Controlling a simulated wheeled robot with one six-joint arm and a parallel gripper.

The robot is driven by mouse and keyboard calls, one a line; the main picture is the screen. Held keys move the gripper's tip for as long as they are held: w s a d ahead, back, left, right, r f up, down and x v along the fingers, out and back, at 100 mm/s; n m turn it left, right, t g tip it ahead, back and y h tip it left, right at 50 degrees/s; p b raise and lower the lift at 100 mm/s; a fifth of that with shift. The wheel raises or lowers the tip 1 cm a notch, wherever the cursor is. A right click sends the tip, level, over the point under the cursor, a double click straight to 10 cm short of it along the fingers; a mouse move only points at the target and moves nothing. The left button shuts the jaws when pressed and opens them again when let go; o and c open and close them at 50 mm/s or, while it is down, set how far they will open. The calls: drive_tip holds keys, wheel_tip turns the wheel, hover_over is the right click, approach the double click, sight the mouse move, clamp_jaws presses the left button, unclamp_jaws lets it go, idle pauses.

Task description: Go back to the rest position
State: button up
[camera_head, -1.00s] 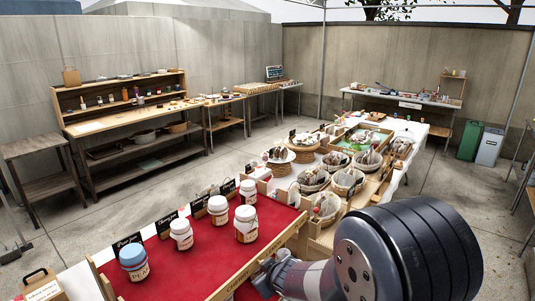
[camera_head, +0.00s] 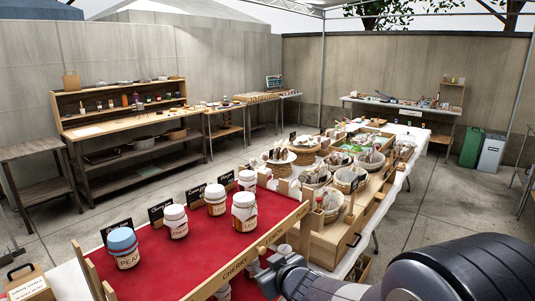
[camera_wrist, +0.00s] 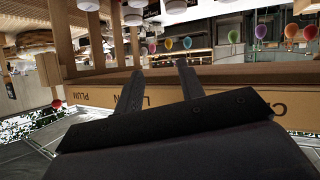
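My arm shows at the lower right of the head view, in front of the red-lined jar tray (camera_head: 195,262). My gripper (camera_wrist: 158,78) shows in the wrist view with its two dark fingers apart and nothing between them. A wooden board with fruit-name lettering (camera_wrist: 225,108) lies just beyond the fingers; I cannot tell whether they touch it. On the tray stand several upright white-lidded jars (camera_head: 244,215) and one blue-lidded jar (camera_head: 123,249).
Baskets of packed goods (camera_head: 316,178) and a wooden crate (camera_head: 328,242) stand right of the tray. A wooden shelf bench (camera_head: 130,125) lines the left wall. Green (camera_head: 471,148) and grey (camera_head: 491,153) bins stand at the back right. Bare floor lies at the right.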

drive_tip(key=shift+w+a+f+m+t+y+b, duration=0.15)
drive_tip(key=shift+f+m+t+y+b, duration=0.6)
drive_tip(key=shift+b, duration=3.9)
drive_tip(key=shift+a+t+y+b, duration=0.1)
drive_tip(key=shift+t+y+b, duration=0.25)
drive_tip(key=shift+t+b, duration=0.7)
drive_tip(key=shift+f, duration=0.1)
